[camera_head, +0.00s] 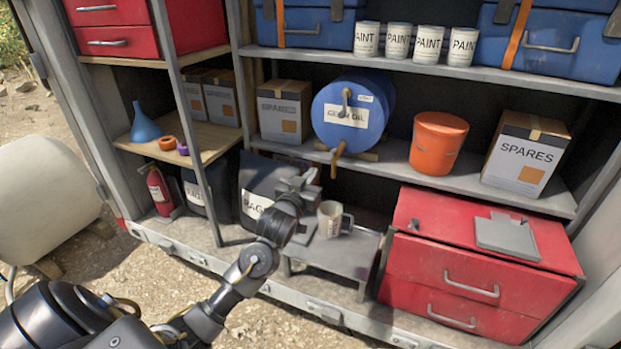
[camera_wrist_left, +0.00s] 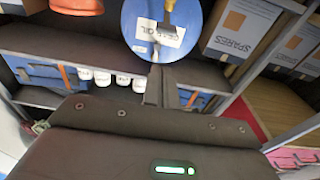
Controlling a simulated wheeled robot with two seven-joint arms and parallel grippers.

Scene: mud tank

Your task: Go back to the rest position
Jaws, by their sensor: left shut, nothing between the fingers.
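My left gripper (camera_head: 308,181) reaches in from the lower left in the head view and stands in front of the lower shelf, beside a light mug (camera_head: 331,218). Its fingers (camera_wrist_left: 160,85) are shut and empty in the left wrist view. The mug stands on a small grey step (camera_head: 352,252) just right of the gripper; the arm does not visibly hold it. Above the gripper is the blue gear oil drum (camera_head: 372,110) with its tap, which also shows ahead of the fingers in the left wrist view (camera_wrist_left: 190,20). My right gripper is not in view.
A red drawer chest (camera_head: 480,268) stands right of the step, with a grey flat object (camera_head: 507,235) on top. An orange bucket (camera_head: 437,142) and a spares box (camera_head: 526,153) fill the shelf above. A dark bin (camera_head: 262,185) is behind the arm. Gravel lies open at left.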

